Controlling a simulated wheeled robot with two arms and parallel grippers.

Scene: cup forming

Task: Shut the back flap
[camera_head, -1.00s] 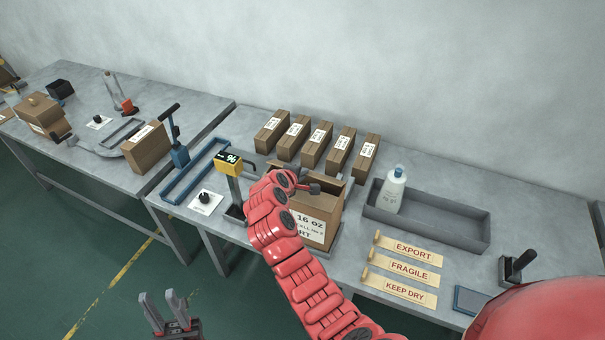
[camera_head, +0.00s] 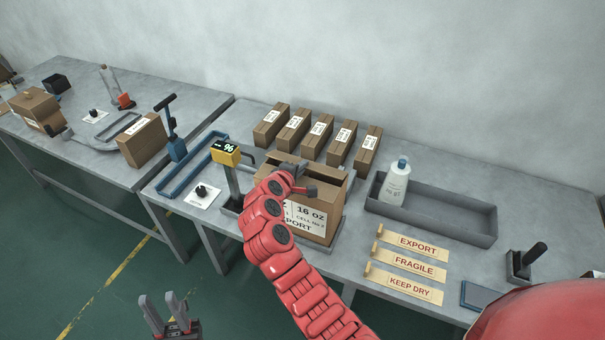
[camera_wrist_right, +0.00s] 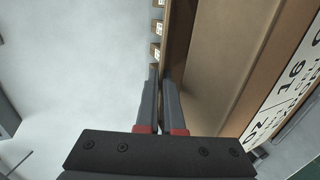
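The open carton (camera_head: 312,222), labelled 16 oz, stands upright on the table behind my right arm. Its back flap (camera_head: 318,173) stands up along the rear edge, and part of it is hidden by my gripper. In the right wrist view the back flap (camera_wrist_right: 178,40) is a brown strip beside the open inside of the carton. My right gripper (camera_head: 300,180) is over the carton top near the flap. In the wrist view its fingers (camera_wrist_right: 159,75) look shut, tips beside the flap; contact is unclear. My left gripper (camera_head: 166,305) is open and empty, low in front of the tables.
A row of several closed cartons (camera_head: 318,137) stands behind. A yellow-headed scale display (camera_head: 227,153) is close on the left. A grey tray (camera_head: 450,222) with a white bottle (camera_head: 394,184) lies right. Label strips (camera_head: 404,286) lie in front of the tray.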

